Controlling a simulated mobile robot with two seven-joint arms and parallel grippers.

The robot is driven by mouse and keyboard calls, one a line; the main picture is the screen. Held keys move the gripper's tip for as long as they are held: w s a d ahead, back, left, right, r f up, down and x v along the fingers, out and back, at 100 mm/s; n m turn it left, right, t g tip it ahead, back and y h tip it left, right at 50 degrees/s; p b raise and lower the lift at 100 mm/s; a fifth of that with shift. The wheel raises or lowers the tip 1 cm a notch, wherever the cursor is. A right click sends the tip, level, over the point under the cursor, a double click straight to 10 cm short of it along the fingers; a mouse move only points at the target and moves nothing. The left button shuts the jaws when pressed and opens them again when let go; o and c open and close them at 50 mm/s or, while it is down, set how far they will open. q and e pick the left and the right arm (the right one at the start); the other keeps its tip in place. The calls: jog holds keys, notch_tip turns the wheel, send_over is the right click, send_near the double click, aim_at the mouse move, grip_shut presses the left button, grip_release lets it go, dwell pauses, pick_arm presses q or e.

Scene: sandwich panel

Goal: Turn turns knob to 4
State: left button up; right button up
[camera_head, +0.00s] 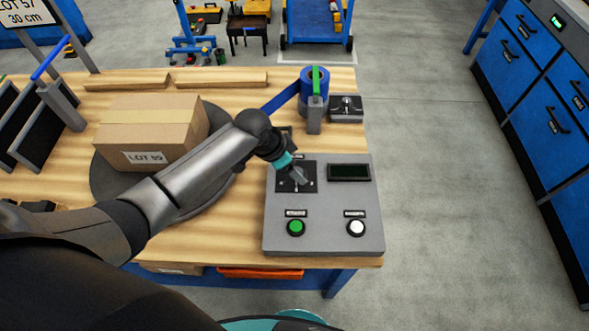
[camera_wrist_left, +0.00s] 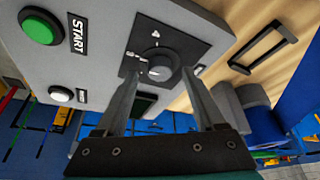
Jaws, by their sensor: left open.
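In the head view my left gripper (camera_head: 298,178) is over the dial plate and hides most of the knob. In the left wrist view my left gripper (camera_wrist_left: 160,75) is open, with one finger on each side of the knob. I cannot tell whether the fingers touch it. A white mark shows on the knob, but the dial numbers are too small to read surely. My right gripper is not in view.
The panel also bears a green START button (camera_head: 296,227), a white button (camera_head: 356,228) and a dark display (camera_head: 348,172). A cardboard box (camera_head: 150,129) sits on a dark turntable (camera_head: 108,181) to the left. A blue tape roll (camera_head: 314,80) stands behind the panel.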

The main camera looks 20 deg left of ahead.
pick_arm(q)
jog(key=shift+w+d+f, duration=0.2)
jog(key=shift+f, duration=0.4)
grip_shut()
dwell(0.3)
